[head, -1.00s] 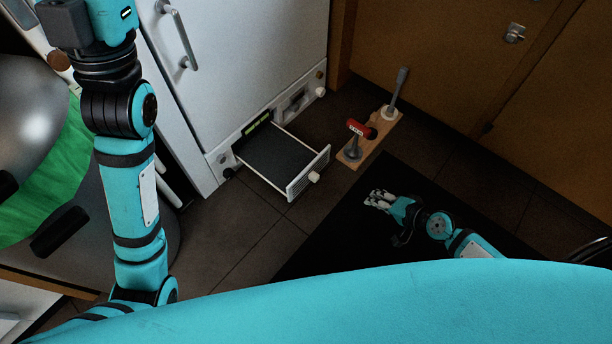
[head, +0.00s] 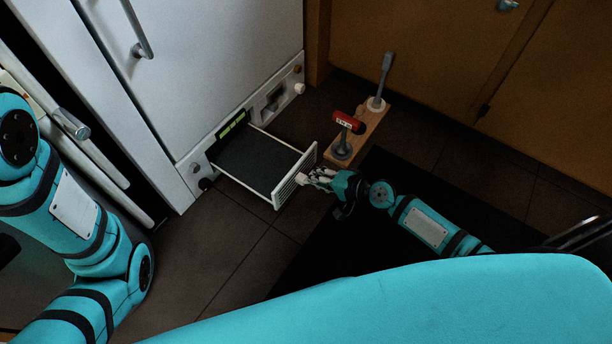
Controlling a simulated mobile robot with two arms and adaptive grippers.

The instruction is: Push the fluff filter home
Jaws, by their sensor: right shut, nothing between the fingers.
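The fluff filter (head: 255,165) is a dark, flat drawer with a white slatted front, pulled out from the bottom of the white appliance (head: 215,70). A pale knob (head: 302,179) sits on its front. My right gripper (head: 310,180) is shut and empty at the drawer front, right by the knob. I cannot tell whether it touches the knob. My left arm shows at the left edge, but its gripper is out of view.
A wooden board (head: 370,130) with a red-headed tool (head: 348,123) and a grey-handled tool (head: 383,80) lies right of the drawer. A black mat (head: 400,180) covers the floor beneath my right arm. Brown cabinets (head: 420,60) stand behind.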

